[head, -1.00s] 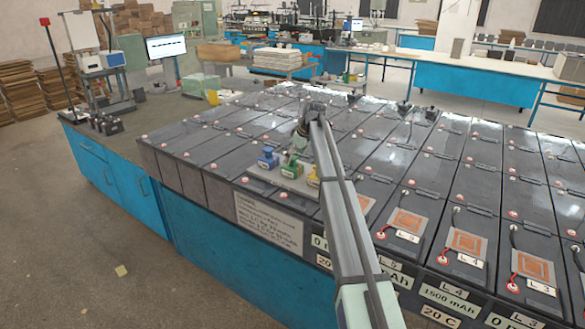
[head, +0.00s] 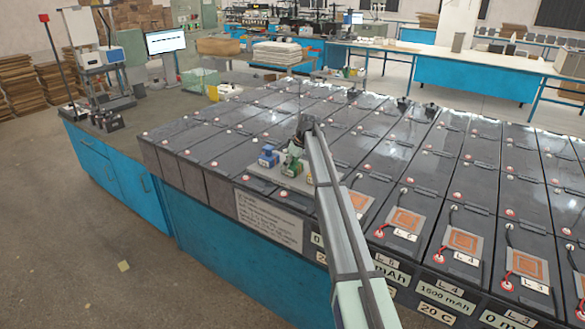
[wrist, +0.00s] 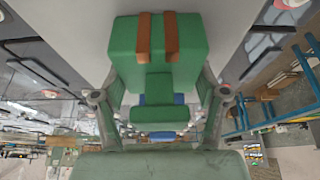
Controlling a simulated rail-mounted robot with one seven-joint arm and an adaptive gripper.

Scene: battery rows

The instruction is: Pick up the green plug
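The green plug (head: 290,168) stands on a light plate on the battery row, between a blue plug (head: 268,157) and a yellow one. In the wrist view the green plug (wrist: 158,65) fills the upper middle, with two orange-brown strips on its end. My gripper (head: 296,148) is directly above and around it in the head view. In the wrist view my gripper (wrist: 160,85) has its fingers spread, one on each side of the plug. Contact between fingers and plug cannot be made out. My arm hides most of the yellow plug.
Rows of dark batteries (head: 215,140) with red terminals fill the bench around the plate (head: 262,172). Copper-coloured pads (head: 405,220) and wires lie on the batteries at the right. A monitor (head: 166,43) and lab equipment stand at the back left.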

